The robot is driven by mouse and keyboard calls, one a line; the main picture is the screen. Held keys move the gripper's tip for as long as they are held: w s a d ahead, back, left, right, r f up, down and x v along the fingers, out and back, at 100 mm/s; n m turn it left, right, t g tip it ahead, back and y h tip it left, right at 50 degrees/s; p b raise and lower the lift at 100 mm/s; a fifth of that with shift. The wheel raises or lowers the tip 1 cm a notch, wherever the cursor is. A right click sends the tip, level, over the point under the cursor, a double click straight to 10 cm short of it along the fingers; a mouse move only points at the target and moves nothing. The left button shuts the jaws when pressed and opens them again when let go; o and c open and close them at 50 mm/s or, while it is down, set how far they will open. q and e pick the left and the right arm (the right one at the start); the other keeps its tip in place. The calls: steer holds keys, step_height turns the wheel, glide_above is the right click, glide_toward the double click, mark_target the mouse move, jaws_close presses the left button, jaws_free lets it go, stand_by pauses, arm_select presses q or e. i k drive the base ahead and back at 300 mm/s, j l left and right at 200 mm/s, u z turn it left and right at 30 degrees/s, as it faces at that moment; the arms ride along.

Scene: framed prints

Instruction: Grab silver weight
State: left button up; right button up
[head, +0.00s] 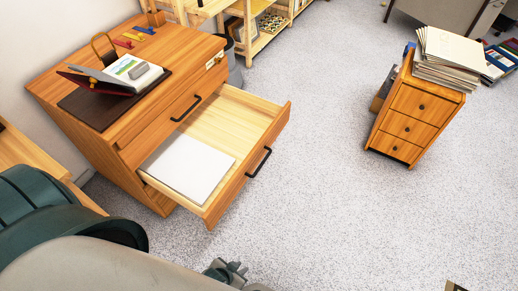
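A small grey block, likely the silver weight (138,71), lies on a white sheet with a green picture (124,66) on top of the wooden drawer cabinet (150,108). My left gripper (232,270) shows only in part at the bottom edge, low in front of the open drawer and well away from the weight. It is partly hidden by my own arm, and its opening is unclear. I see nothing held in it.
The cabinet's upper drawer (245,108) is pulled out, with white paper (187,167) inside. A dark mat (95,108) and an open dark-red folder (95,82) lie near the weight. A small drawer unit (412,115) stacked with papers (450,55) stands right. Floor between is clear.

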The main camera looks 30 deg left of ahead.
mark_target(137, 71)
steer(key=u, duration=1.7)
steer(key=i+j+z, duration=0.1)
steer(key=j+z, duration=0.5)
steer(key=j, duration=0.2)
steer(key=i, duration=0.05)
